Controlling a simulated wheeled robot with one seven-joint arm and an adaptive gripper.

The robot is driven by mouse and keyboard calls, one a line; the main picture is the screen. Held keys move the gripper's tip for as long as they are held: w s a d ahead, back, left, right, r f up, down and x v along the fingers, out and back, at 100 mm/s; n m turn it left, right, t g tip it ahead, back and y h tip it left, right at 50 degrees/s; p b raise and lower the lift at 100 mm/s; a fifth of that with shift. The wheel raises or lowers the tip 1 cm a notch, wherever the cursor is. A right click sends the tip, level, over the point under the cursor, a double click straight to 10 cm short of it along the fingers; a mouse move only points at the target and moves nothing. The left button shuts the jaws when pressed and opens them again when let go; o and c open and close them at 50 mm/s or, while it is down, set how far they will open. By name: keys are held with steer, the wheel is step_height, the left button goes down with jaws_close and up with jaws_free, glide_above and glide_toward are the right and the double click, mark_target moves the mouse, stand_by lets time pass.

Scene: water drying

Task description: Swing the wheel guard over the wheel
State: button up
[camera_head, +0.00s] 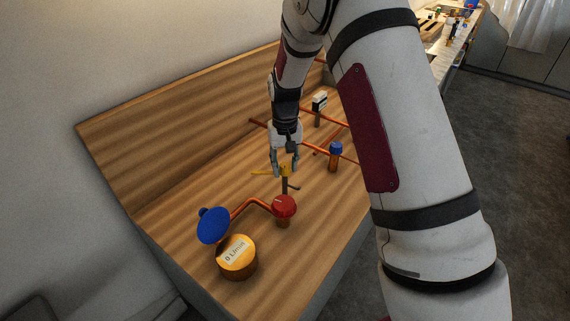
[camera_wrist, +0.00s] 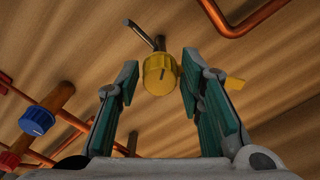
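A small yellow round knob (camera_wrist: 160,74) with a dark mark sits between the spread fingers of my gripper (camera_wrist: 159,68) in the wrist view, with gaps at both sides. In the head view my gripper (camera_head: 286,172) points down at the same yellow piece (camera_head: 285,170), which stands above the board on a dark post. I cannot tell which part is the wheel guard and which the wheel.
A red knob (camera_head: 284,205), a blue disc (camera_head: 213,225) and an orange gauge reading 0 L/min (camera_head: 237,258) stand nearer on the wooden board (camera_head: 175,215). A blue-capped valve (camera_head: 335,156) and copper pipes (camera_head: 320,148) lie to the right. A white-labelled block (camera_head: 319,101) stands behind.

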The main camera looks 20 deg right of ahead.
jaws_close()
steer(key=shift+n, duration=0.3)
steer(key=n+b, duration=0.1)
steer(key=n, duration=0.2)
steer(key=shift+d+n, duration=0.1)
steer(key=shift+n, duration=0.3)
steer(key=n, duration=0.3)
steer(key=shift+n+b, duration=0.3)
steer(key=shift+b, duration=0.05)
steer(key=n, duration=0.9)
steer(key=shift+w+n, duration=0.1)
steer(key=shift+n, duration=0.5)
